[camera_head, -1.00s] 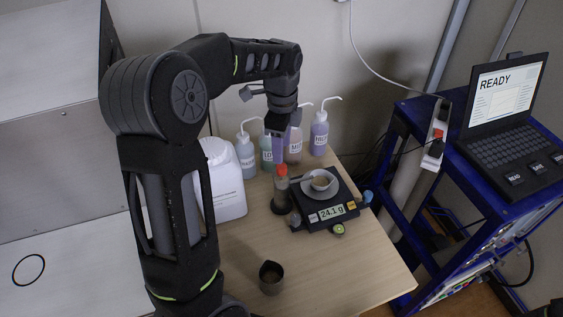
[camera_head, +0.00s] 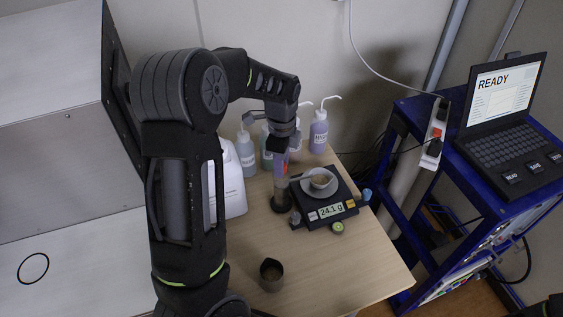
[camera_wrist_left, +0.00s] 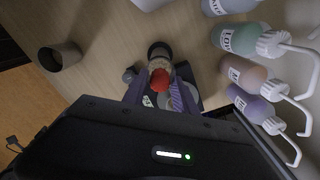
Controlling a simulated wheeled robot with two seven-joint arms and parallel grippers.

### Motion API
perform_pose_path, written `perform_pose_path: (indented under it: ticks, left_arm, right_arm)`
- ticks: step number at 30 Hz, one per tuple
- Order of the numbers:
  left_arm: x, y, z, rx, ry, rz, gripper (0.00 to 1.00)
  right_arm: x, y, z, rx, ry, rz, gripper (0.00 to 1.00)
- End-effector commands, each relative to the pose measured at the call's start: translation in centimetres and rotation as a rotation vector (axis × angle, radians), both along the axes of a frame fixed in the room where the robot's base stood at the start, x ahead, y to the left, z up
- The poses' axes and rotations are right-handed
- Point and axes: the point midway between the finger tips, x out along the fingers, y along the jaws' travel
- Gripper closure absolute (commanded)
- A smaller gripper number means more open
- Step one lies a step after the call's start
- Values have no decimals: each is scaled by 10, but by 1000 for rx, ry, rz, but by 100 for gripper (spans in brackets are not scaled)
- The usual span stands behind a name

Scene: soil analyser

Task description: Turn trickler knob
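My left gripper (camera_head: 281,160) points down over the trickler and largely hides the knob in the head view. In the wrist view its purple fingers (camera_wrist_left: 160,92) are open, one on each side of the knob, with gaps visible. The balance (camera_head: 349,207) reads 24.1 g and carries a dish (camera_head: 319,185). My right gripper is not in view.
Several wash bottles, including a purple one (camera_head: 318,132), stand behind the trickler. A white jug (camera_head: 233,185) is to the left. A small dark cup (camera_head: 271,275) stands near the front. A laptop (camera_head: 502,115) reading READY sits on the blue cart (camera_head: 475,215).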

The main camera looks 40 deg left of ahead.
Motion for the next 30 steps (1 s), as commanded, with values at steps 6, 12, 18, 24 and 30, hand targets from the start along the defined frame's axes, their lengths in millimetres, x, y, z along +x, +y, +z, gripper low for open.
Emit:
perform_pose_path:
  ticks: [6, 12, 18, 24, 30]
  left_arm:
    - [0, 0, 0, 0, 0, 0, 85]
    - [0, 0, 0, 0, 0, 0, 100]
    - [0, 0, 0, 0, 0, 0, 100]
    - [0, 0, 0, 0, -1, 11, 100]
    - [0, 0, 0, 0, -1, 64, 100]
  right_arm:
    - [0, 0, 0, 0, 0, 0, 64]
    - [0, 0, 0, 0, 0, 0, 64]
    - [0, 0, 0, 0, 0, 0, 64]
    - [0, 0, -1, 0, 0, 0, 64]
    - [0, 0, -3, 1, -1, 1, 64]
